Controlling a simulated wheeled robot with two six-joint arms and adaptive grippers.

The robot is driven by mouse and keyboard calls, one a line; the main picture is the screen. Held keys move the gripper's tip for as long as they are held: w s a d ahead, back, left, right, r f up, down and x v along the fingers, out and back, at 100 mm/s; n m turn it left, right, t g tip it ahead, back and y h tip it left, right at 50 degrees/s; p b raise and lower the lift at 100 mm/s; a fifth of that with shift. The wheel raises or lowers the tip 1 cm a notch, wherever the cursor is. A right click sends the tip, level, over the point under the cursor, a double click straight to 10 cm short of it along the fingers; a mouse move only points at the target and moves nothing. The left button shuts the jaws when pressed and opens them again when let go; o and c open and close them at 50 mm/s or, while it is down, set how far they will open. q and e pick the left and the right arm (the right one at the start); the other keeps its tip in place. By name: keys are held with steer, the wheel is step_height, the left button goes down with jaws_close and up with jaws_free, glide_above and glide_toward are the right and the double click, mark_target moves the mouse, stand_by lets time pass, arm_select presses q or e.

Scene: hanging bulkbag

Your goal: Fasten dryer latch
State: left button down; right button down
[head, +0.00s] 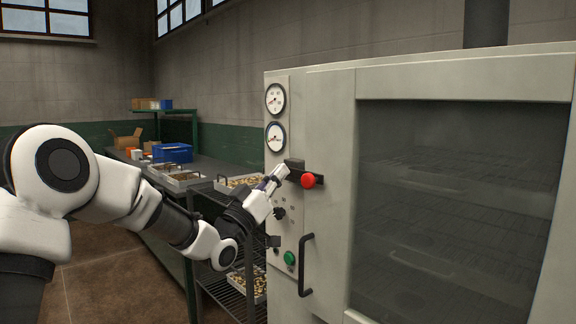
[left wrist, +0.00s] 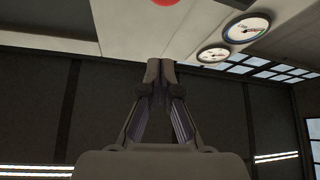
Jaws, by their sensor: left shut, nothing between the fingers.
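The dryer (head: 325,110) is a large pale cabinet with a dark-windowed door (head: 450,190). The door looks flush with the cabinet. The latch (head: 308,180) is a dark bar with a red knob, on the door's left edge beside the control panel. The red knob also shows at the top edge of the left wrist view (left wrist: 165,2). My left gripper (head: 281,172) is shut and empty, its fingertips just left of the latch in the head view. In the left wrist view the fingertips (left wrist: 160,68) meet below the red knob. I cannot tell whether they touch the latch.
Two round gauges (head: 275,98) sit above the latch. A black door handle (head: 306,264), a green button (head: 289,258) and a dark knob (head: 279,213) are below. A workbench with trays (head: 180,180) and a blue bin (head: 172,153) stands behind my left arm.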

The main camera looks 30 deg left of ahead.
arm_select(q)
steer(key=v, duration=0.4)
steer(key=shift+f, duration=0.3)
steer(key=shift+s+a, duration=0.1)
